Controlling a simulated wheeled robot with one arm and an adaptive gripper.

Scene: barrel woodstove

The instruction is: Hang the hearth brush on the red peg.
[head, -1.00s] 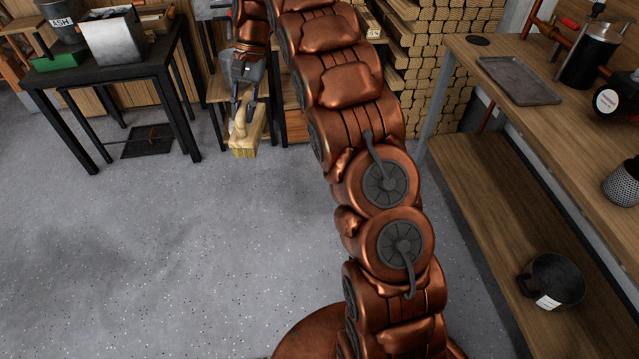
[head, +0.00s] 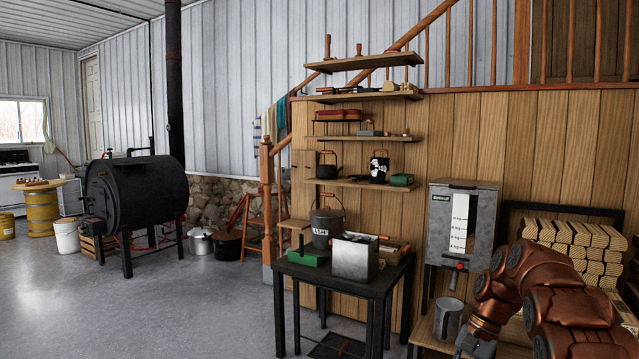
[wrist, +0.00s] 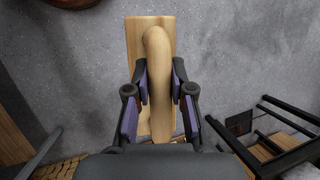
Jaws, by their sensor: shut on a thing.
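The hearth brush (wrist: 158,45) shows in the wrist view as a pale wooden handle over a long wooden block. My gripper (wrist: 159,78) is shut on the handle, with one dark finger on each side. The brush is held above the grey floor; its bristles are hidden from this side. In the head view my arm is at the lower right, and the brush and fingertips are below the picture's edge. I cannot make out a red peg in either view.
A dark table (head: 335,285) bears an ash bucket (head: 325,226) and a metal box (head: 355,258). Wall shelves (head: 360,139) hang behind it. A grey hopper (head: 462,225) and stacked logs (head: 572,245) stand right.

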